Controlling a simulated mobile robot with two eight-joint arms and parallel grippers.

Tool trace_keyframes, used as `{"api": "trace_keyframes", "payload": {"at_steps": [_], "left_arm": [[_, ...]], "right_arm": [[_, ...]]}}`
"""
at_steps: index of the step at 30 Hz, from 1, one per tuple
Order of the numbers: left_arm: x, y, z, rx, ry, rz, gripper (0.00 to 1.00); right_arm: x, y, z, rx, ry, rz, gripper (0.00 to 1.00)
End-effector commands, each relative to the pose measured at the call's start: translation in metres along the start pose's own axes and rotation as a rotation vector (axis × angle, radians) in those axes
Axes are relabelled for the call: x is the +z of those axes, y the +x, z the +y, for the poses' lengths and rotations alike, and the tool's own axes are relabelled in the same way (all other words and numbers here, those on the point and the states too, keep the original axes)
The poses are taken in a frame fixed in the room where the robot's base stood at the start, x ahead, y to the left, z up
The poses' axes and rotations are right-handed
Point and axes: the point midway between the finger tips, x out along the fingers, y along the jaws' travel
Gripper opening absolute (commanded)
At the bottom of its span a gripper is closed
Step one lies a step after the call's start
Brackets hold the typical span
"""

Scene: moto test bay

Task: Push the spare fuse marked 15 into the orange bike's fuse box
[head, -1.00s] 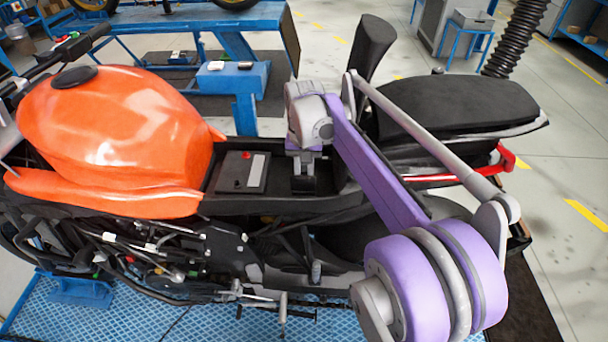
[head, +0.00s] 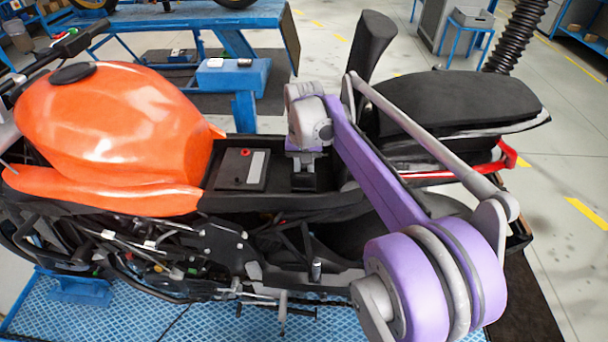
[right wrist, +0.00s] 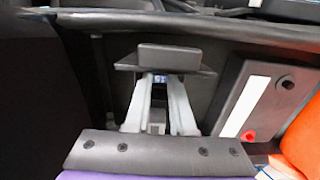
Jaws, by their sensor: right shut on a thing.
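The orange bike (head: 110,125) stands with its seat area open. My right gripper (head: 303,180) reaches down into the dark bay behind the tank, its tips hard to see from above. In the right wrist view my right gripper (right wrist: 160,84) has its two pale fingers closed on a small blue fuse (right wrist: 161,78). Its marking is too small to read surely. A dark block with a ledge (right wrist: 168,57), apparently part of the fuse box, is right at the fingertips. The fuse's lower end is hidden, so I cannot tell whether it touches a slot. My left gripper is out of view.
A black battery (head: 242,169) with a red terminal lies beside the gripper, towards the tank. The bay's walls are close around the hand. The black seat (head: 460,105) is to the right. A blue bench (head: 190,22) stands behind the bike.

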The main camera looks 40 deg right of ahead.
Motion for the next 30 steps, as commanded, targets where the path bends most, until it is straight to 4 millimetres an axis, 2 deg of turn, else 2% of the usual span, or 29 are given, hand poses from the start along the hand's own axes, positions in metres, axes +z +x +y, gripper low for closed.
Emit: {"api": "trace_keyframes", "payload": {"at_steps": [1, 6, 17, 20, 30], "left_arm": [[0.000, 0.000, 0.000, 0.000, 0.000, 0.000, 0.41], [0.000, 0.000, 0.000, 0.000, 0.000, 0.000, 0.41], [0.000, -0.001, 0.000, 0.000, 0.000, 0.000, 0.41], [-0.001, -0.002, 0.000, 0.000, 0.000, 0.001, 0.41], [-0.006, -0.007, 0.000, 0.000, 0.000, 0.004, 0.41]], "right_arm": [[0.000, 0.001, 0.000, 0.000, 0.000, 0.000, 0.28], [0.000, 0.000, 0.000, 0.000, 0.000, 0.000, 0.57], [0.000, -0.004, 0.000, 0.000, 0.000, 0.000, 0.57], [0.000, -0.017, 0.000, 0.000, 0.000, 0.000, 0.57], [0.000, -0.084, 0.000, 0.000, 0.000, 0.000, 0.57]]}}
